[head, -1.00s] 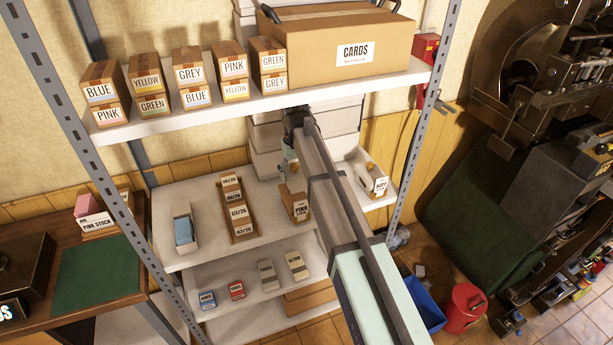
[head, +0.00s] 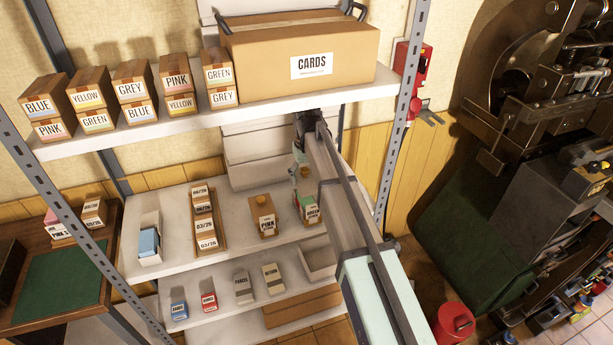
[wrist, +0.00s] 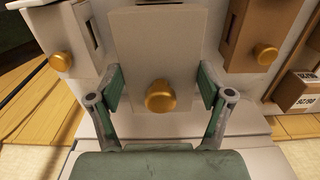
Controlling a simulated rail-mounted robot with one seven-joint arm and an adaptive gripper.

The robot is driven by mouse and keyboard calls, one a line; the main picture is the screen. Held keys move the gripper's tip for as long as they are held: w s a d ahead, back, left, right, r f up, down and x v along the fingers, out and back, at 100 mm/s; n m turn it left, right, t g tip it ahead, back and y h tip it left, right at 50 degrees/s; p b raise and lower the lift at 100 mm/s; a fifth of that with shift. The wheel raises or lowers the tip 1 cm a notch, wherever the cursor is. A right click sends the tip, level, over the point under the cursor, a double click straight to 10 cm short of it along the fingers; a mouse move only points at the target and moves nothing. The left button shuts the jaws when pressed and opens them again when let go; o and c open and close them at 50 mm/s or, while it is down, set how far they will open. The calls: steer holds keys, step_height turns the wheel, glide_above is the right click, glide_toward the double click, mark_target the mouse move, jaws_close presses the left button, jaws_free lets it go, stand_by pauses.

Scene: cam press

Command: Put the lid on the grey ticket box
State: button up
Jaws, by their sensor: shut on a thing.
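My gripper (head: 299,158) is over the middle shelf, right of the box labelled PINK (head: 263,216). In the wrist view its fingers (wrist: 161,88) stand on both sides of a flat grey lid (wrist: 160,45) with a gold knob and are shut on it. In the wrist view a pale box (wrist: 62,75) with a knob and slot is left of the lid. I cannot tell whether this is the grey ticket box.
A rack of dated boxes (head: 208,220) and an open white box with blue contents (head: 149,240) stand left on the shelf. The upper shelf (head: 200,131) is close above my arm. A metal post (head: 398,130) stands right. My arm hides the shelf's right part.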

mark_target(306, 179)
steer(key=shift+a, duration=0.15)
steer(key=shift+f+b, duration=0.75)
steer(key=shift+f, duration=1.5)
steer(key=shift+f+b, duration=0.4)
steer(key=shift+f, duration=1.25)
stand_by(1.0)
steer(key=o, duration=1)
steer(key=shift+o, duration=0.2)
steer(key=shift+r, duration=0.15)
steer(key=shift+r, duration=3.65)
